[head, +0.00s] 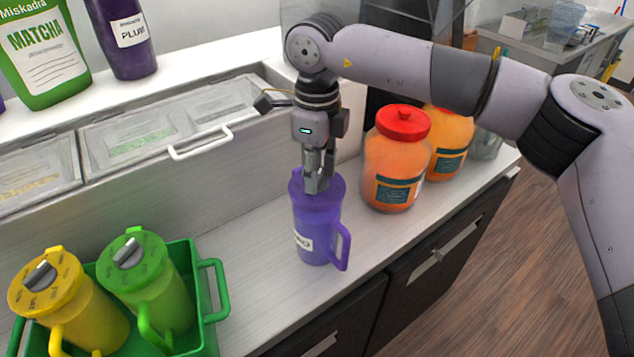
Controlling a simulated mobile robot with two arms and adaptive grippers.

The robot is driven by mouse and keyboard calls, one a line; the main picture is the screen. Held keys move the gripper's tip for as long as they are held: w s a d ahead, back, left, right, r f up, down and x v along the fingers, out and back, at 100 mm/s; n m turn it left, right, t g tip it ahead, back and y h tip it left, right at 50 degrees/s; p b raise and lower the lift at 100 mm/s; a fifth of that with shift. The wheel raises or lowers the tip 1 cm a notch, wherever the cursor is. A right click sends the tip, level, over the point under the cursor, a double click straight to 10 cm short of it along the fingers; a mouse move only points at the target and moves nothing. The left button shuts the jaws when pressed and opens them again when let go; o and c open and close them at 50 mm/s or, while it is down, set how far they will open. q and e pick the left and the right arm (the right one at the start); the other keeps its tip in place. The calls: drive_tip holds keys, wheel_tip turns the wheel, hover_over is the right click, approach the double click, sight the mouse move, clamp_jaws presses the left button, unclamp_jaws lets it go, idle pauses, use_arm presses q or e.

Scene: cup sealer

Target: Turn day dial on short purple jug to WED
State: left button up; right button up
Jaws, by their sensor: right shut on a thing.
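The short purple jug (318,232) stands upright on the counter in the head view, its handle to the lower right and a white label on its left side. My right gripper (317,188) points down onto the top of the jug's lid, shut on the day dial at its middle. The gripper hides the dial and much of the lid, so I cannot read which day it shows. My left gripper is not in view.
Orange jars with a red lid (397,160) stand right of the jug. A green tray (208,322) at lower left holds a yellow jug (70,300) and a green jug (150,285). Lidded bins (150,130) lie behind. The counter (262,290) is clear left of the purple jug.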

drive_tip(key=shift+n+b, duration=0.9)
drive_tip(key=shift+n, duration=0.7)
drive_tip(key=o, duration=1.1)
drive_tip(key=shift+o, duration=0.2)
wheel_tip(320, 180, up, 12)
